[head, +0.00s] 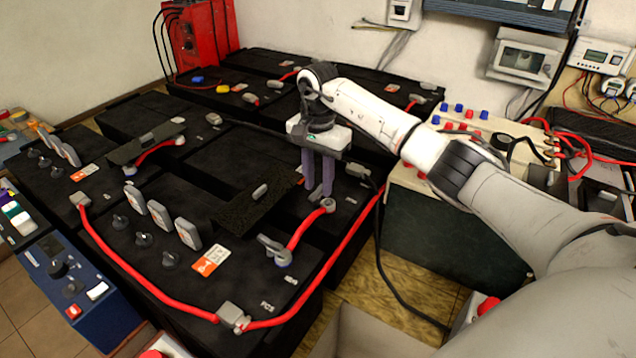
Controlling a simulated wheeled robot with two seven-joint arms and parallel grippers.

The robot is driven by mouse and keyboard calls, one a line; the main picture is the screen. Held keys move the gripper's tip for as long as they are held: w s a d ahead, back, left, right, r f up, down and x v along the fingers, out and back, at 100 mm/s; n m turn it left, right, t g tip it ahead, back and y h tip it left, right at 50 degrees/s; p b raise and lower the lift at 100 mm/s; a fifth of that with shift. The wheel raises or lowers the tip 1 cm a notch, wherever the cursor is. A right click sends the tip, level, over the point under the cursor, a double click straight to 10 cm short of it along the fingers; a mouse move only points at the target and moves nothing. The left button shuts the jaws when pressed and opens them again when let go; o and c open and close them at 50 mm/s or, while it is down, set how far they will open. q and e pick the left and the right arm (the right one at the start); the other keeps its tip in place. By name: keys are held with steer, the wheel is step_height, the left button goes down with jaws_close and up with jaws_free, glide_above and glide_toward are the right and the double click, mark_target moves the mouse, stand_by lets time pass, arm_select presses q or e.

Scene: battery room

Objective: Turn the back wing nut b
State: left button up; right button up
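My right gripper (318,190) points straight down over a battery terminal at the near right of the battery bank. Its two purple-grey fingers stand a little apart. A small grey piece, seemingly the back wing nut b (318,194), shows low between the fingertips, mostly hidden by them. I cannot tell whether the fingers press on it. Just beside it is the grey lug (328,206) of a short red cable (309,230). The cable runs down to another grey wing nut (273,246) on the front battery. My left gripper is not in view.
Black batteries (240,310) fill the middle, with grey vent caps (160,214) and a long red cable (145,292) along the front. A beige box (405,182) with red and blue terminals stands at right. A blue device (85,290) is at lower left.

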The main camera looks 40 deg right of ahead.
steer(key=shift+f, duration=0.4)
jaws_close()
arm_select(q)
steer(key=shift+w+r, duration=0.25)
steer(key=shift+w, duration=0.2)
